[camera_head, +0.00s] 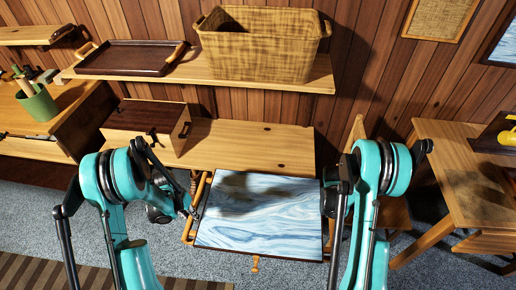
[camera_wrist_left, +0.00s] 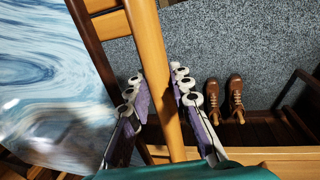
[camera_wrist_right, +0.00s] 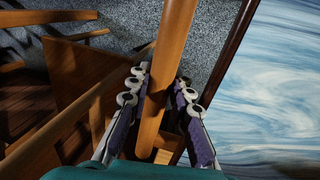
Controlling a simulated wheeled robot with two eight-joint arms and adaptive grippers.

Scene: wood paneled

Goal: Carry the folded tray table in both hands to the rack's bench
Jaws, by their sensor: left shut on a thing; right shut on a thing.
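The folded tray table (camera_head: 258,215) has a blue and white marbled top with a dark rim and wooden rails. It is in front of the rack's bench (camera_head: 245,138), a pale wooden board. My left gripper (camera_head: 192,205) is shut on the tray table's left wooden rail (camera_wrist_left: 152,60), with a finger on either side in the left wrist view (camera_wrist_left: 163,95). My right gripper (camera_wrist_right: 160,95) is shut on the right wooden rail (camera_wrist_right: 171,55); in the head view my right arm hides its fingers. The marbled top also shows in the right wrist view (camera_wrist_right: 275,90).
A wooden box (camera_head: 145,118) stands on the bench's left part; the middle and right look clear. A shelf above holds a brown tray (camera_head: 130,58) and a wicker basket (camera_head: 258,45). A wooden table (camera_head: 455,175) stands right. Brown boots (camera_wrist_left: 225,98) show in the left wrist view.

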